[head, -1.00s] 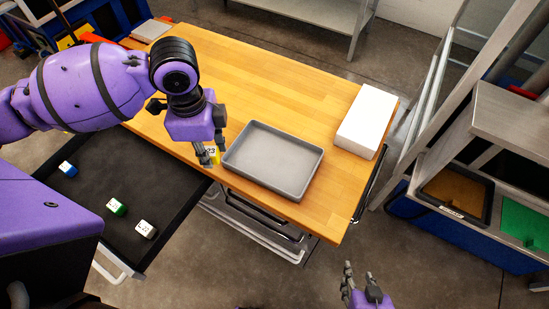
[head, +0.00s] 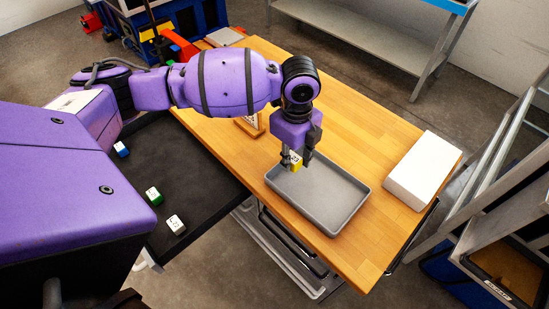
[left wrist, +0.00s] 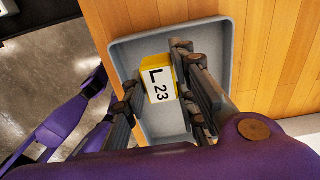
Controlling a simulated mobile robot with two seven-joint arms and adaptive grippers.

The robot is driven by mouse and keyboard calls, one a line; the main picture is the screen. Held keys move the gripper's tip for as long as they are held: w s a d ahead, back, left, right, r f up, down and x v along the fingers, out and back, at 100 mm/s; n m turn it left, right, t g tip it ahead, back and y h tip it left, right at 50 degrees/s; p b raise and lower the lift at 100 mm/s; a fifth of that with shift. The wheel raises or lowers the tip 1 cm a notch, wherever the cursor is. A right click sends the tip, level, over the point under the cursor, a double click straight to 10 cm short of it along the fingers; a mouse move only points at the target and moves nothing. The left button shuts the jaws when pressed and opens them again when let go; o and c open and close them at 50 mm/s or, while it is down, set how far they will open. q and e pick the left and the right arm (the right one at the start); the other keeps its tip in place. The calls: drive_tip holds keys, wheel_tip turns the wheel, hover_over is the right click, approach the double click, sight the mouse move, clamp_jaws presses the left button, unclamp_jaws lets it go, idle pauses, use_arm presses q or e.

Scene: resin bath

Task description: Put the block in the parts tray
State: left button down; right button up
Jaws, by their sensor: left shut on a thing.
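A yellow block (head: 296,165) with a white label is held between the fingers of my left gripper (head: 297,159), which is shut on it. In the left wrist view the block (left wrist: 158,80) shows its label, "L 23", between the fingers of the gripper (left wrist: 155,90). The grey parts tray (head: 335,221) lies on the wooden table. The block is over the left part of the tray; how high above its floor I cannot tell exactly. In the left wrist view the tray (left wrist: 222,60) lies behind the block. My right gripper is not in view.
A white box (head: 424,170) stands on the wooden table (head: 375,120) right of the tray. A black surface (head: 200,185) at left holds blue (head: 121,149), green (head: 154,196) and white (head: 176,225) labelled blocks. A small wooden stand (head: 252,124) is behind my arm.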

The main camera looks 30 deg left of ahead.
sight(297, 173)
use_arm(q)
drive_tip(key=shift+w+d+f, duration=0.45)
drive_tip(key=shift+w+f, duration=0.25)
drive_tip(key=shift+f, duration=0.05)
drive_tip(key=shift+w+d+f, duration=0.1)
drive_tip(key=shift+f, duration=0.8)
drive_tip(key=shift+w+d+f, duration=0.1)
drive_tip(key=shift+f, duration=0.75)
drive_tip(key=shift+f, duration=0.2)
drive_tip(key=c, duration=1.4)
unclamp_jaws()
wheel_tip(297, 173, up, 12)
drive_tip(key=shift+r, duration=0.2)
